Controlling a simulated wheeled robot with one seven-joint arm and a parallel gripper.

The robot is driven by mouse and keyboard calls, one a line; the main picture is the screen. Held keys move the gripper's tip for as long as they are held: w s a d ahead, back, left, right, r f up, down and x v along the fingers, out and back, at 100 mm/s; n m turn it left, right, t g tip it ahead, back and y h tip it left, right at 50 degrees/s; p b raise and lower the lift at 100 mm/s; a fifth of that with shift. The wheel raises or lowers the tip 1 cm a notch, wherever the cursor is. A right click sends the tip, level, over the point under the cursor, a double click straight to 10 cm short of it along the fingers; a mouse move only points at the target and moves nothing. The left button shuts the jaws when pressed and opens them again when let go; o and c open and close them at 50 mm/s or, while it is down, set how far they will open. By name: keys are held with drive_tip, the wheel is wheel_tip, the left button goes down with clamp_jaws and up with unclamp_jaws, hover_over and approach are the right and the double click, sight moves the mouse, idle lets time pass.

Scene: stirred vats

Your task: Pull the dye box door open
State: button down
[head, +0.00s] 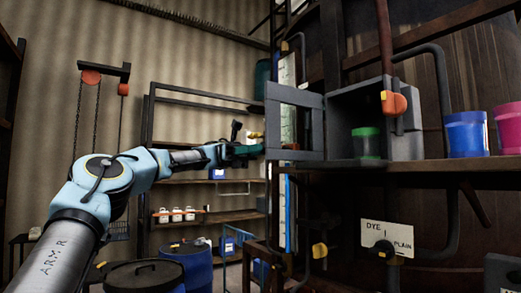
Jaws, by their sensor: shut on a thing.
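The dye box (400,100) is a grey box on the shelf at the right, with its front open. Its door (310,129), a grey frame with a window opening, is swung out to the left of the box. My gripper (258,150) is at the door's outer left edge, at the end of my outstretched arm. It is shut at the door's handle side; the handle itself is small and mostly hidden by the fingers and the door edge.
A blue cup (466,134) and a pink cup (509,128) stand on the shelf (440,168) right of the box. A pipe with an orange valve handle (394,103) runs before the box. Blue drums (188,262) stand low in the middle, before a rack (205,180).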

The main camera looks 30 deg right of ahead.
drive_tip(key=shift+w, duration=0.15)
idle(0.3)
drive_tip(key=c, duration=0.9)
unclamp_jaws()
drive_tip(key=shift+o, duration=0.2)
